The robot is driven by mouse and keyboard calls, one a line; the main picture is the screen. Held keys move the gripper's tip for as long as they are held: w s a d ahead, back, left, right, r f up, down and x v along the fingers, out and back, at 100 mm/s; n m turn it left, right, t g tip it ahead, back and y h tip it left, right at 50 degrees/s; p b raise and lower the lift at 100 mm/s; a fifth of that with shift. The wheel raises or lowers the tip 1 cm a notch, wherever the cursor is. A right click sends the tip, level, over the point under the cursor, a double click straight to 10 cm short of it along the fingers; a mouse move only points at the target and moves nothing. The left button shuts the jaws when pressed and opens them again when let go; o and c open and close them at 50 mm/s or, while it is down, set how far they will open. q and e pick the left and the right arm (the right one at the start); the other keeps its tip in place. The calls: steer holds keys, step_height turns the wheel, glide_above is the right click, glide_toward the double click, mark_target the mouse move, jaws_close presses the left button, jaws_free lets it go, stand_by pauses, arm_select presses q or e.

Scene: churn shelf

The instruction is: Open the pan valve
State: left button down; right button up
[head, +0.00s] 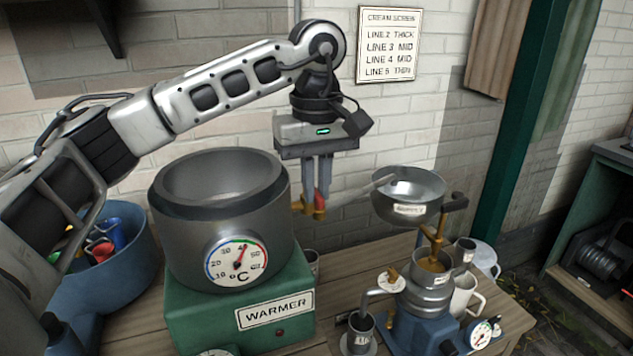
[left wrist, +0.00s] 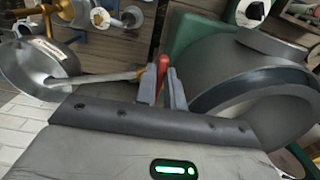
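The pan valve is a brass fitting (head: 313,209) with a red handle (head: 321,197), low at the right side of the grey warmer pan (head: 220,225). A pale spout runs from it toward the steel bowl (head: 408,197). My left gripper (head: 317,190) points down at the valve. Its two fingers are close together around the red handle and look shut on it; their tips hide part of it. In the left wrist view, the red handle (left wrist: 162,70) stands between the left gripper's fingers (left wrist: 163,88), with the pan (left wrist: 225,65) at right. My right gripper is not in view.
The pan stands on a green warmer base (head: 240,312) with a dial on the pan's front. Right of it are a blue separator (head: 418,328) with brass parts, and metal cups. A blue tub (head: 118,265) with colourful items is at left. A brick wall stands behind.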

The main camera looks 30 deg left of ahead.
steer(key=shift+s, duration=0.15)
arm_select(q)
steer(key=shift+w+n, duration=0.1)
steer(key=shift+n, duration=0.2)
steer(key=shift+w+a+n+p, duration=0.1)
steer(key=shift+w+n+p, duration=0.7)
steer(key=shift+n, duration=2.15)
steer(key=shift+w+a+n+p, duration=0.1)
steer(key=shift+w+n+p, duration=0.25)
steer(key=shift+w+n, duration=1.75)
steer(key=shift+w+n+p, duration=0.15)
steer(key=shift+n+p, duration=0.4)
steer(key=shift+n, duration=3.2)
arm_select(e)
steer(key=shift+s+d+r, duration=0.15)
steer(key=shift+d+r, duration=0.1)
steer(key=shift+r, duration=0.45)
arm_select(q)
steer(key=c, duration=1.5)
jaws_free()
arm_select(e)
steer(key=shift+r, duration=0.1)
